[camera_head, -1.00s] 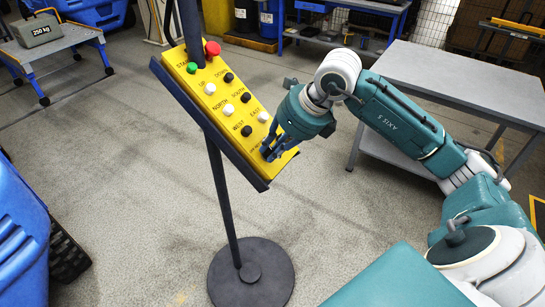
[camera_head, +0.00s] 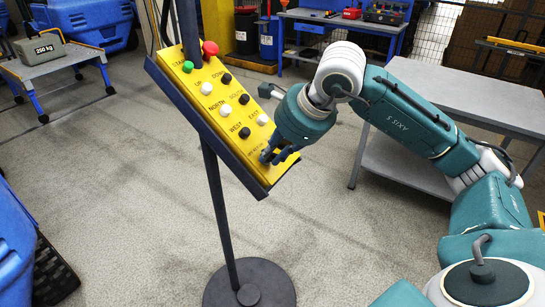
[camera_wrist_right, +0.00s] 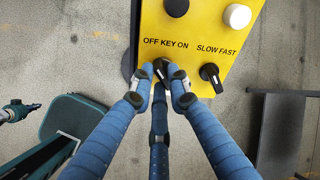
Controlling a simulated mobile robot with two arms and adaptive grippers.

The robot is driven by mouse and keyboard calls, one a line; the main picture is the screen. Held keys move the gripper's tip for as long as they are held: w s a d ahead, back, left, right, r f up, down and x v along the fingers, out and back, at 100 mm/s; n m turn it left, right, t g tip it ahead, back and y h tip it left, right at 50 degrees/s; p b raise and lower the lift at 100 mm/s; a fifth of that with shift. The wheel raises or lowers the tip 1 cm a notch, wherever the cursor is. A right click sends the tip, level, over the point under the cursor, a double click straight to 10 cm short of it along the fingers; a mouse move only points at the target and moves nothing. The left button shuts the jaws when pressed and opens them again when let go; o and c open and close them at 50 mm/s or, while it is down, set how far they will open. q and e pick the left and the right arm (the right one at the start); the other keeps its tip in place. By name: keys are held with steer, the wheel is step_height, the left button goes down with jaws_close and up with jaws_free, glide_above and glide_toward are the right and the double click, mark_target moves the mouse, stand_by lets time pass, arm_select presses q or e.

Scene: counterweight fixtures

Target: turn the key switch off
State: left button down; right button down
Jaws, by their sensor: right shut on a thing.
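The yellow control panel (camera_head: 222,105) stands tilted on a dark post, with a red mushroom button, a green button and rows of black and white buttons. The key switch (camera_wrist_right: 160,66) sits at its lower end under the label "OFF KEY ON". My right gripper (camera_head: 270,157) reaches it from the right, and in the wrist view its blue fingers (camera_wrist_right: 160,77) are closed around the switch. The fingers cover most of the key, so I cannot tell which way it points. A small teal-and-blue shape at the left of the wrist view looks like my left gripper (camera_wrist_right: 20,110); its fingers are unclear.
A black "SLOW FAST" knob (camera_wrist_right: 211,76) sits close to the right of the key switch. A grey table (camera_head: 460,100) stands at the right. A cart (camera_head: 62,62) with a 250 kg weight (camera_head: 40,47) is at the back left. The floor around the post is clear.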

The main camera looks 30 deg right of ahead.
steer(key=shift+r+n, duration=0.15)
steer(key=shift+n, duration=0.25)
steer(key=c, duration=1.7)
jaws_free()
steer(key=shift+o, duration=0.2)
steer(key=v, duration=1.2)
steer(key=shift+s, duration=0.1)
